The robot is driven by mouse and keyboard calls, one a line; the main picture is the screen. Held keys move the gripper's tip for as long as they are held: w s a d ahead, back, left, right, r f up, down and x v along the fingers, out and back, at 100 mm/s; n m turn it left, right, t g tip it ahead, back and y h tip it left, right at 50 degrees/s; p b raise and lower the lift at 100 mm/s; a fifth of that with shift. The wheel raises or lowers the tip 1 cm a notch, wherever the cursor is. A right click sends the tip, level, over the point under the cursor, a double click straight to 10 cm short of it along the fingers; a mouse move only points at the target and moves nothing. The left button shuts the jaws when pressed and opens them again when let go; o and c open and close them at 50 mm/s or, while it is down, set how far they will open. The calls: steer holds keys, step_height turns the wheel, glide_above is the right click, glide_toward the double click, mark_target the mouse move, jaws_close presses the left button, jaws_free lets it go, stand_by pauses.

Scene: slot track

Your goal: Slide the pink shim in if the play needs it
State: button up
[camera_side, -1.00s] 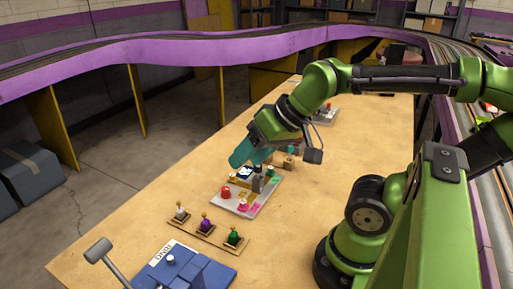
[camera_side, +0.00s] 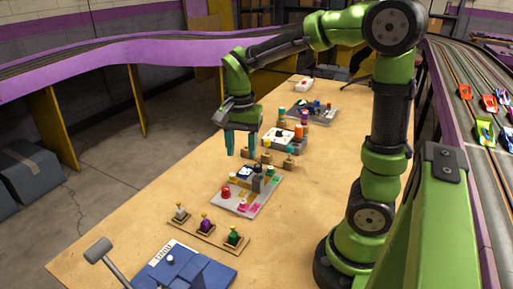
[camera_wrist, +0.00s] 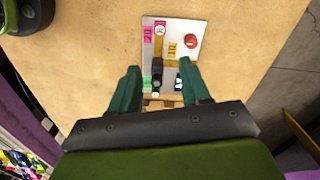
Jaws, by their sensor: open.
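A grey plate (camera_side: 232,206) lies on the wooden table in the side view. Pink pieces (camera_side: 243,208) lie at its near edge; in the wrist view a pink labelled piece (camera_wrist: 147,35) sits at the plate's left edge. I cannot tell which pink piece is the shim. The plate also carries a red knob (camera_side: 226,191), a yellow labelled piece (camera_wrist: 173,48) and a dark upright block (camera_side: 257,185). My gripper (camera_side: 241,153) points down, open and empty, beyond and above the plate. In the wrist view my gripper's fingers (camera_wrist: 161,70) stand apart, with part of the plate showing between them.
A wooden rack of pegs (camera_side: 270,160) stands just beyond the plate, with further stations (camera_side: 312,112) behind. White, purple and green knobs (camera_side: 206,226) stand in a row on the near side. Table right of the plate is clear.

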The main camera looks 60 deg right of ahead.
mark_target(243, 200)
step_height(243, 200, down, 16)
steer(key=shift+f, duration=0.2)
stand_by(0.4)
jaws_close()
